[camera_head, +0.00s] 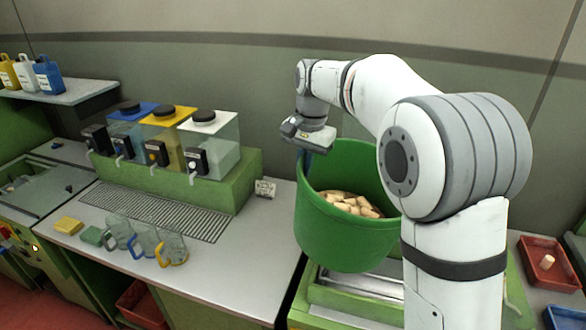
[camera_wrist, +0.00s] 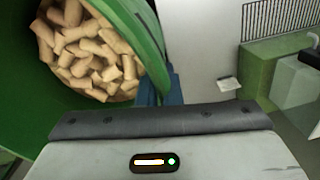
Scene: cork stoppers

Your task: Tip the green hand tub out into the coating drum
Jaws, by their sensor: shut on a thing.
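The green hand tub (camera_head: 335,240) hangs from my gripper (camera_head: 308,152) at its upper left rim, above the bench. It holds many pale cork stoppers (camera_head: 350,204), and its right side is hidden behind my arm. In the wrist view the tub's green rim (camera_wrist: 142,32) lies against the blue fingers (camera_wrist: 165,92), which are shut on it, with the corks (camera_wrist: 90,55) inside. The tub looks close to upright; any slight tilt is hard to judge. I cannot make out the coating drum in either view.
A green stand with blue, yellow and white-lidded dispensers (camera_head: 170,138) is at left. Jugs (camera_head: 145,240), a yellow sponge (camera_head: 68,226) and a drain grille (camera_head: 150,212) are on the bench (camera_head: 225,270). A red tray (camera_head: 548,268) with one cork is at far right.

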